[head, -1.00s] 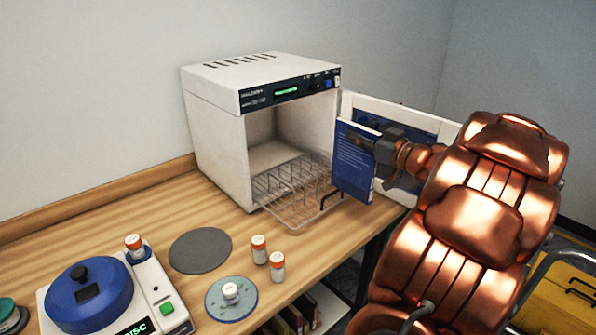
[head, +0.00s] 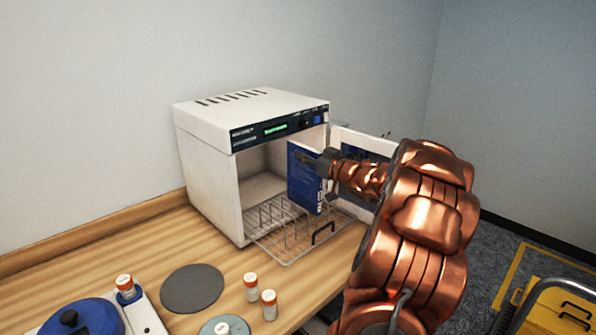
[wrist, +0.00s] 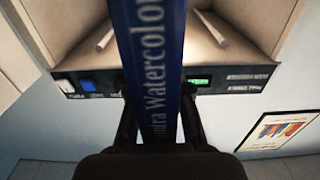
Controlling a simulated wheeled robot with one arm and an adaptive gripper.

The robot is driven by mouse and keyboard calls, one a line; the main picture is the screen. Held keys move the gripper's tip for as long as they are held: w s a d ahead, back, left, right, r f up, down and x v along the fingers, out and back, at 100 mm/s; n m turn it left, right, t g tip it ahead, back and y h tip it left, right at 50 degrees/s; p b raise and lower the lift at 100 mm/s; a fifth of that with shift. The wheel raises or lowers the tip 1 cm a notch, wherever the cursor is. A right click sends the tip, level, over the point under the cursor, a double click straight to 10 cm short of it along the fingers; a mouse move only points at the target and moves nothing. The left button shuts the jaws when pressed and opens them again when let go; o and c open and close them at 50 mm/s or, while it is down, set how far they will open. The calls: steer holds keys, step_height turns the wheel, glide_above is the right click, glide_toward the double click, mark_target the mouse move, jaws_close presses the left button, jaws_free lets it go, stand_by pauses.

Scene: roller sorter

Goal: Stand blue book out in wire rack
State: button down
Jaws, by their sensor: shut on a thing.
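The blue book (head: 304,178) is upright in my gripper (head: 327,163), in front of the white cabinet's opening and above the right part of the wire rack. My gripper is shut on the book, gripping it from the right. In the wrist view the book's spine (wrist: 160,75) runs between the fingers (wrist: 160,130) and reads "Watercolor". The wire rack (head: 285,252) is pulled partly out of the cabinet, with upright wire dividers and a black handle at its front right. I cannot tell whether the book's lower edge touches the rack.
The white cabinet (head: 210,170) stands against the wall, its door (head: 350,145) open to the right, behind my arm. Orange-capped bottles (head: 269,305), a grey disc (head: 192,288) and a blue-lidded device (head: 85,320) occupy the table's front. Bare wood lies left of the rack.

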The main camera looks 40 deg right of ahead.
mark_target(289, 169)
steer(key=w, duration=0.3)
steer(key=shift+r, duration=0.15)
steer(key=shift+s+f+p, duration=0.1)
steer(key=shift+f+p, duration=0.8)
steer(key=shift+f, duration=2.85)
steer(key=c, duration=1.1)
jaws_free()
